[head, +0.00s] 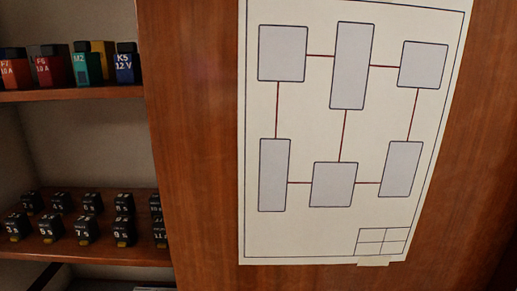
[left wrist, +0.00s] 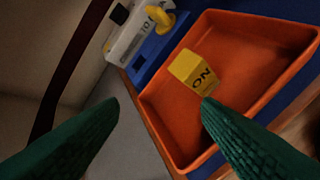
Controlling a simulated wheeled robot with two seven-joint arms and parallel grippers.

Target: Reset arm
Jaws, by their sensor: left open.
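My left gripper (left wrist: 160,102) shows in the left wrist view as two green ribbed fingers, spread wide with nothing between them. The right fingertip is close to a yellow block (left wrist: 190,66) marked "ON" that lies in an orange tray (left wrist: 165,140); I cannot tell whether they touch. Beyond the tray's upper left side is a white and blue device (left wrist: 130,37) with a yellow lever (left wrist: 160,20) and partly readable "10" lettering. Neither gripper shows in the head view. My right gripper is in no view.
In the head view, a shelf (head: 85,95) at left holds colored labeled blocks; a lower shelf (head: 100,254) holds several small black numbered blocks. A paper diagram (head: 340,130) hangs on a wooden panel (head: 195,130).

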